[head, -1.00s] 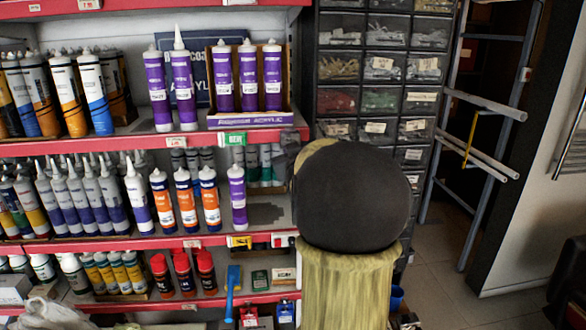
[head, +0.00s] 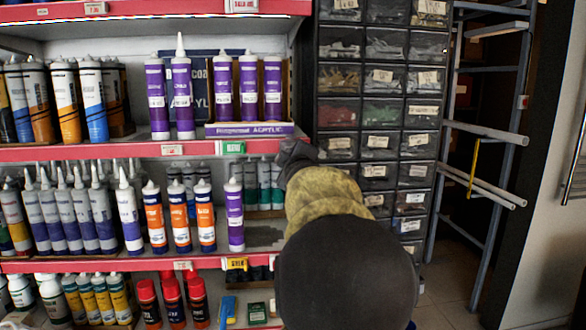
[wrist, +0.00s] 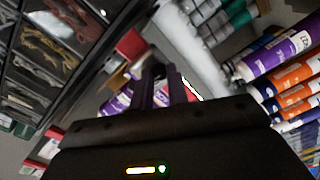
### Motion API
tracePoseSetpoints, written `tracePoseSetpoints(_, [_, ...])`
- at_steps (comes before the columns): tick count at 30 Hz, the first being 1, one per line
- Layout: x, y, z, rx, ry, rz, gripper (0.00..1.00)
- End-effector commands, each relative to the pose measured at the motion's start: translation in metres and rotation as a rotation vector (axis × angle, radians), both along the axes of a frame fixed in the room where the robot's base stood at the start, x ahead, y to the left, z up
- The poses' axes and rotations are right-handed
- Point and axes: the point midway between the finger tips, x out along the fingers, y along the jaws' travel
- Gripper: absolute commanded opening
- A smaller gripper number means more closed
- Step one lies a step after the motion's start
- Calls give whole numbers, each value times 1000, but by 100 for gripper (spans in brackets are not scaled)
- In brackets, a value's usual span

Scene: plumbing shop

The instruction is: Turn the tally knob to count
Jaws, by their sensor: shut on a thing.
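My gripper (head: 294,156) is at the right end of the middle shelf edge, close to the shelf's upright and left of the dark drawer cabinet. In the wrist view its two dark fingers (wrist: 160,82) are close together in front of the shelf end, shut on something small. The tally knob cannot be made out as a separate thing; the fingers and my arm cover the spot where they meet it. Its setting cannot be read.
Purple tubes (head: 182,97) stand on the shelf left of my gripper. Orange and white tubes (head: 180,217) stand on the shelf below. The drawer cabinet (head: 380,105) is close on the right. A metal rack (head: 485,135) stands beyond it.

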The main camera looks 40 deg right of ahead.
Motion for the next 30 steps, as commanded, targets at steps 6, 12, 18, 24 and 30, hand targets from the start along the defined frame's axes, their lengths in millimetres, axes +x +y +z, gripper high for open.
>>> tracePoseSetpoints(6, [0, 0, -2, -32, 25, -2, 0])
tracePoseSetpoints(12, [0, 0, -2, -34, 28, -1, 0])
tracePoseSetpoints(18, [0, 0, -2, -33, 27, 0, 24])
tracePoseSetpoints(24, [0, 0, -1, -33, 24, -1, 38])
tracePoseSetpoints(30, [0, 1, -1, -33, 22, 0, 38])
